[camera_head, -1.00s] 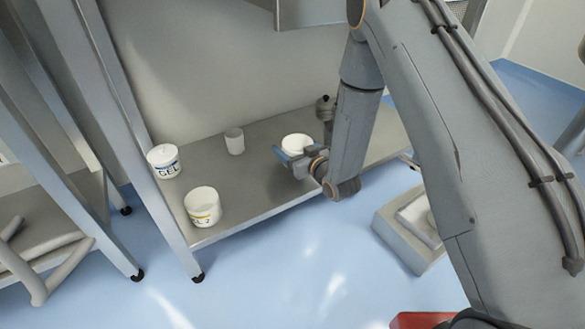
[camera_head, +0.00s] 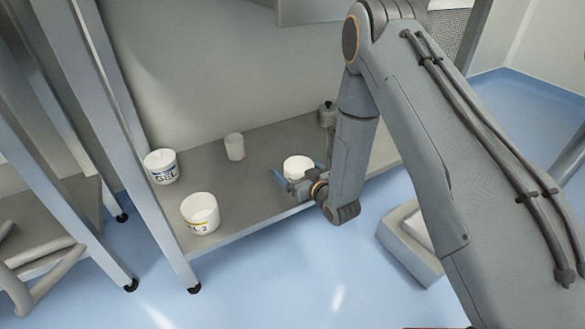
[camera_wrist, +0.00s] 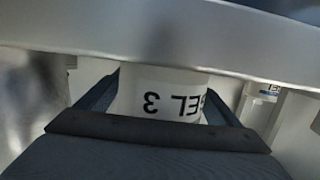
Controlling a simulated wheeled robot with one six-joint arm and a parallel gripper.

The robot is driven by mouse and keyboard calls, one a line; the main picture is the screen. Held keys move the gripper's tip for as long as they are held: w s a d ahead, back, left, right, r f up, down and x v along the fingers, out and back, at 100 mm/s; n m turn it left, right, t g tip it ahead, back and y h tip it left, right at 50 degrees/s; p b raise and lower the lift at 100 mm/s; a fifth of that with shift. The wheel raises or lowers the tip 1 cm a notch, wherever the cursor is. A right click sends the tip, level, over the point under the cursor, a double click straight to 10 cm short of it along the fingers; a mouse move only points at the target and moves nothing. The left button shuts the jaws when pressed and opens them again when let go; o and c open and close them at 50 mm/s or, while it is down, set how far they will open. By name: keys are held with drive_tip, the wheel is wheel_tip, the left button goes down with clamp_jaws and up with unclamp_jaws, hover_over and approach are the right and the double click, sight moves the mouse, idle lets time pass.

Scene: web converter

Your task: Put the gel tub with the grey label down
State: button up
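The white gel tub (camera_head: 298,170) is between the fingers of my gripper (camera_head: 300,172), over the front right part of the metal shelf. In the wrist view the tub (camera_wrist: 160,95) appears upside down with dark "GEL 3" lettering. The first letter is partly behind a finger. My gripper's dark fingers (camera_wrist: 162,98) lie along both sides of the tub with no clear gap, so it looks shut on it. The tub's base is hidden behind the gripper and the shelf's front edge, and I cannot tell whether it touches the shelf.
A metal post (camera_head: 125,150) stands at left. The shelf's middle has free room.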

drive_tip(key=shift+r, duration=0.1)
drive_tip(key=shift+s+d+r, duration=0.1)
drive_tip(key=shift+s+d, duration=0.05)
drive_tip(key=shift+s, duration=0.05)
drive_tip(key=p+v, duration=0.5)
drive_tip(key=v, duration=0.6)
drive_tip(key=shift+s+d, duration=0.15)
drive_tip(key=shift+s, duration=0.1)
